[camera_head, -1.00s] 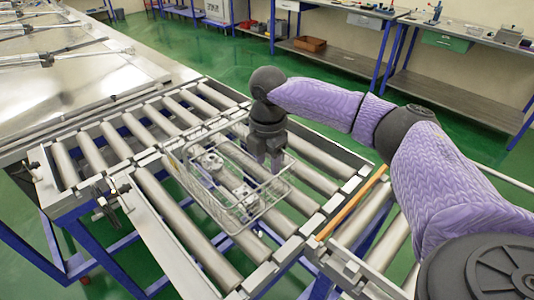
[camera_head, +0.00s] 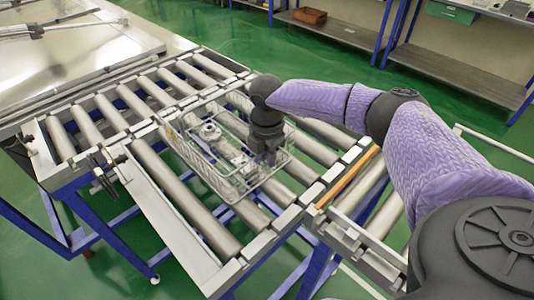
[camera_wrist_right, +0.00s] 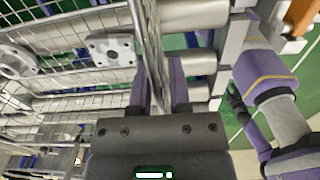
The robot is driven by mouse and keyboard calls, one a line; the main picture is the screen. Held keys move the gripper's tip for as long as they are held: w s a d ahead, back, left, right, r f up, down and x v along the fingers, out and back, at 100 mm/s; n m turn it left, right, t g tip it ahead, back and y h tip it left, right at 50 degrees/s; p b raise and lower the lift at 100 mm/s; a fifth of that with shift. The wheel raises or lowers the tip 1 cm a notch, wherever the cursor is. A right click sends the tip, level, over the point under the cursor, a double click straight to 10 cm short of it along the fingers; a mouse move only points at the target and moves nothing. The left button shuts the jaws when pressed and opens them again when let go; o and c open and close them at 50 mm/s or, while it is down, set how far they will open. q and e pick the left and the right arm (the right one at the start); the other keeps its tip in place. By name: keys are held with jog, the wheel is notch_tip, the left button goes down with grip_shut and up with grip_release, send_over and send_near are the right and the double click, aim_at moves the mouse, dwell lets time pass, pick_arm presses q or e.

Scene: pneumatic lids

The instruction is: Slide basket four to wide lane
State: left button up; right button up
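A wire basket (camera_head: 205,166) sits on the rollers of the conveyor (camera_head: 165,188), right of its dividing rail. Metal flanged parts lie inside it; one shows in the wrist view (camera_wrist_right: 112,48). I cannot read any number on the basket. My right gripper (camera_head: 266,158) points down at the basket's right side wall. In the wrist view its two fingers (camera_wrist_right: 160,92) stand apart, with the wire wall (camera_wrist_right: 152,55) between them. A gap shows beside the wall, so the gripper looks open around it. My left gripper is not in view.
The rail (camera_head: 140,148) separates this roller lane from another roller lane (camera_head: 95,125) at left, which is empty. An orange strip (camera_head: 347,178) lies at the right end of the rollers. A metal table (camera_head: 80,50) stands behind, and workbenches (camera_head: 450,75) stand at the back right.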

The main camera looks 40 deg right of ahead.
grip_shut()
dwell(1.1)
